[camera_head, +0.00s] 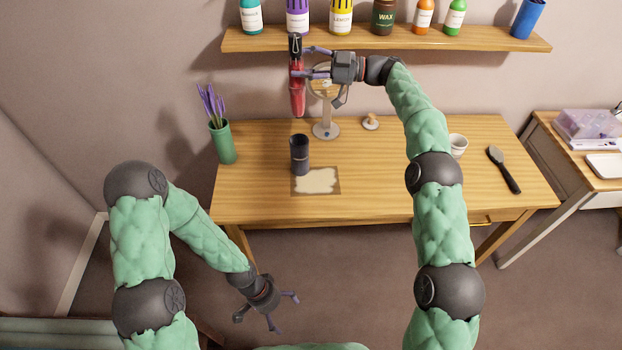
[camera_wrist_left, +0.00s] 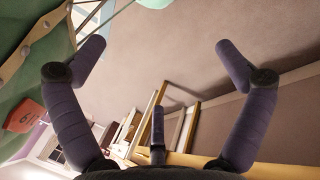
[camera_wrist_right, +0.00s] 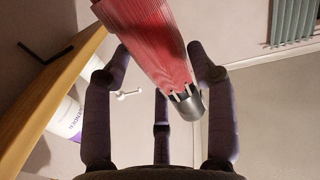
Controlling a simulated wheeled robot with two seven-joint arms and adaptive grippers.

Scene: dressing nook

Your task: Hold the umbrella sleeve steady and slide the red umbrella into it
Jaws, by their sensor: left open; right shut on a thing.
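The red umbrella (camera_head: 297,95) hangs upright in the head view, black handle at the top, above the back left part of the table. My right gripper (camera_head: 308,72) is shut on it from the right; the right wrist view shows its red folds (camera_wrist_right: 160,45) between the fingers. The dark umbrella sleeve (camera_head: 299,156) stands upright on the table, below the umbrella in the picture and apart from it, touching no gripper. My left gripper (camera_head: 270,305) is open and empty in front of the table, low and away from the sleeve. The left wrist view shows its spread fingers (camera_wrist_left: 155,75).
A mat (camera_head: 316,181) lies by the sleeve's base. A green vase (camera_head: 222,141) stands left, a round mirror stand (camera_head: 326,128) behind. A small cup (camera_head: 458,144) and a brush (camera_head: 504,170) are on the right. A shelf (camera_head: 390,40) of bottles hangs above. The table's front middle is clear.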

